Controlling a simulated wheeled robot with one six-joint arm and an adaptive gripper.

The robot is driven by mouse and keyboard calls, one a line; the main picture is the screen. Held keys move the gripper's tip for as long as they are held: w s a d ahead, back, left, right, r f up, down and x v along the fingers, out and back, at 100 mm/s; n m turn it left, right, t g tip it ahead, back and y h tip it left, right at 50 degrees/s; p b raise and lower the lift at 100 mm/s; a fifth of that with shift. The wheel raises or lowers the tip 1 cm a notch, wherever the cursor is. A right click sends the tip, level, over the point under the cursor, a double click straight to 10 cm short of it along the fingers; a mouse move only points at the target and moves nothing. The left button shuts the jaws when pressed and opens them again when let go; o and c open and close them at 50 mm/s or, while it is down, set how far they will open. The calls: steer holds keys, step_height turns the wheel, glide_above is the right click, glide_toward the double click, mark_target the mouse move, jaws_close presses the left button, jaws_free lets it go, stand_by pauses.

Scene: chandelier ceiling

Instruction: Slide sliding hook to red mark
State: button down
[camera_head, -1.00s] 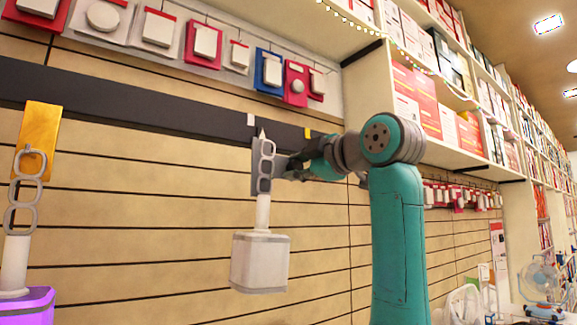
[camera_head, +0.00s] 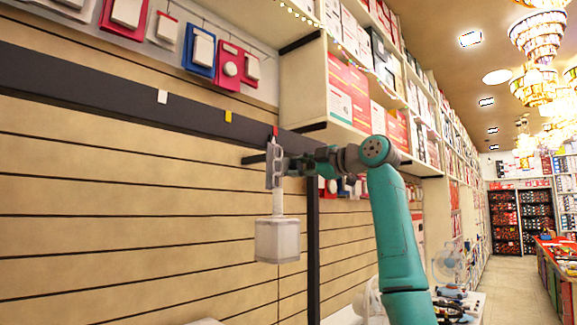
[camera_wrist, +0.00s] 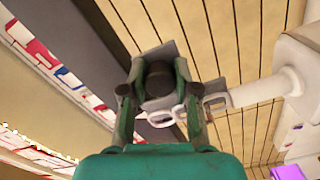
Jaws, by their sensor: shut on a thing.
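The sliding hook (camera_head: 270,168) is a grey plate with a pointed top and chain-like rings, at the dark rail on the wall. A white box (camera_head: 277,241) hangs below it on a white stem. The red mark (camera_head: 275,131) is on the rail, just above the hook's pointed top and nearly in line with it. My gripper (camera_head: 285,165) is shut on the hook from its right side. In the wrist view, my gripper (camera_wrist: 160,95) has both fingers around the hook, whose rings (camera_wrist: 215,98) show beyond the fingers; its fingertip contact is partly hidden.
The dark rail (camera_head: 100,88) carries a white mark (camera_head: 162,96) and a yellow mark (camera_head: 228,116) left of the hook. Packaged goods (camera_head: 200,50) hang above. A shelf of boxes (camera_head: 348,95) juts out at right. A purple box (camera_wrist: 287,172) shows in the wrist view.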

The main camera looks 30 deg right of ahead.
steer(key=shift+w+d, duration=0.2)
steer(key=shift+d, duration=0.35)
steer(key=c, duration=0.8)
jaws_free()
steer(key=shift+c, duration=0.2)
steer(key=v, duration=1.2)
